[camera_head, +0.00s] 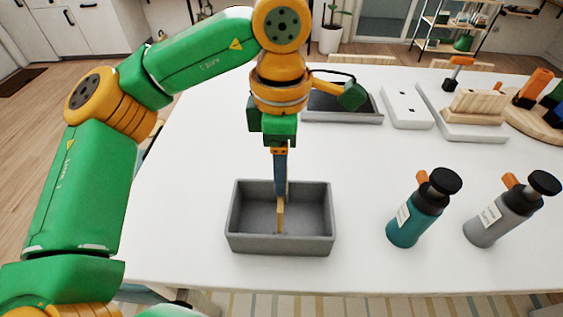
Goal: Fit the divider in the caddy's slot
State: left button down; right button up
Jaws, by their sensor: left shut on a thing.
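The grey caddy (245,240) is an open rectangular box on the white table, near its front edge. The divider (281,213) is a thin, light wooden piece seen nearly edge-on, upright, with its lower part inside the caddy near the middle. My left gripper (281,190) points down over the caddy and is shut on the divider's upper part. The slot is hidden behind the divider and gripper, so I cannot tell whether the divider's lower edge sits in it. My right gripper is not in view.
A teal bottle (408,222) and a grey bottle (490,222) stand right of the caddy. Behind are a dark-topped tray (345,117), a white block (405,105) and a white tray (470,128) with a wooden rack (478,107). The table left of the caddy is clear.

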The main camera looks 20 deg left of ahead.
pick_arm(q)
jog(key=shift+f+b, duration=3.05)
jog(key=shift+f, duration=0.55)
jog(key=shift+c, duration=0.3)
grip_release()
notch_tip(320, 180, up, 7)
jog(key=shift+r+p, duration=0.15)
jog(key=shift+p, duration=0.65)
